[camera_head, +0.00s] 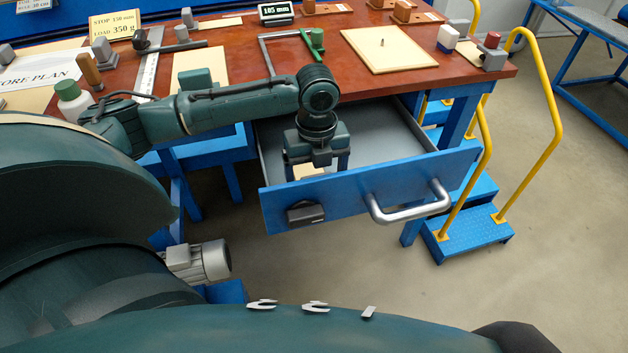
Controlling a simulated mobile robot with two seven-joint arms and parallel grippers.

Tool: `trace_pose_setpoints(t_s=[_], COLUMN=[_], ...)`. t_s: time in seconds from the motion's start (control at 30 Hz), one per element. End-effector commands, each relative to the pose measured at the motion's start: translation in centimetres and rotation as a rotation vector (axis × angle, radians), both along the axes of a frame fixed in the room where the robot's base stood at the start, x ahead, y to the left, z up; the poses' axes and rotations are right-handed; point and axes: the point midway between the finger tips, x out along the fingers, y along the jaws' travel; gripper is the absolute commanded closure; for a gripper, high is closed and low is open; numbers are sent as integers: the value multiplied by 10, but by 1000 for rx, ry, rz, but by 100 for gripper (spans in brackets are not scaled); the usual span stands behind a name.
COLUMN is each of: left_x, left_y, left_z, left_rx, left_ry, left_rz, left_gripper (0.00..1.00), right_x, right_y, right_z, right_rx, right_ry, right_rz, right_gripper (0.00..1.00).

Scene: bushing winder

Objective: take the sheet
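The blue drawer (370,189) under the workbench is pulled open, with a grey inside and a silver bar handle (410,207). My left gripper (316,168) points down into the drawer's left part, just behind its front panel. Its two fingers are spread apart, and their tips are hidden behind the panel. A small pale beige sheet (308,171) shows between the fingers inside the drawer. Its lower part is hidden by the panel, and I cannot tell whether the fingers touch it. My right gripper is not in view.
The red-brown bench top (350,85) holds a beige board (390,48) with a pin, a scale display (276,12), a grey frame, paper plans and a green-white bottle (72,100). Blue steps (470,225) with yellow rails (545,110) stand right of the drawer.

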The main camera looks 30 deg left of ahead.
Motion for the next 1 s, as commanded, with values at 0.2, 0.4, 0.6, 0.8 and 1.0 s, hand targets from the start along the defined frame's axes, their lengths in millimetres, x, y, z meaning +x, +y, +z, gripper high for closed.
trace_pose_setpoints(t_s=[0.2, 0.4, 0.6, 0.8, 1.0], left_x=[0, 0, 0, 0, 0], left_y=[0, 0, 0, 0, 0], left_z=[-2, -1, -1, -1, -1], left_rx=[0, -1, -1, -1, 0], left_ry=[0, -1, -1, -1, -1], left_rz=[-1, -1, 0, 0, 0], left_gripper=[15, 29, 46, 62, 64], right_x=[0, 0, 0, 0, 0], right_y=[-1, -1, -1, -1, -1], right_z=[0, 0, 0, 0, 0], right_rx=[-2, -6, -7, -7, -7], right_ry=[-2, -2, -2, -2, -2], right_rz=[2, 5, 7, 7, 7], right_gripper=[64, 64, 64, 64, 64])
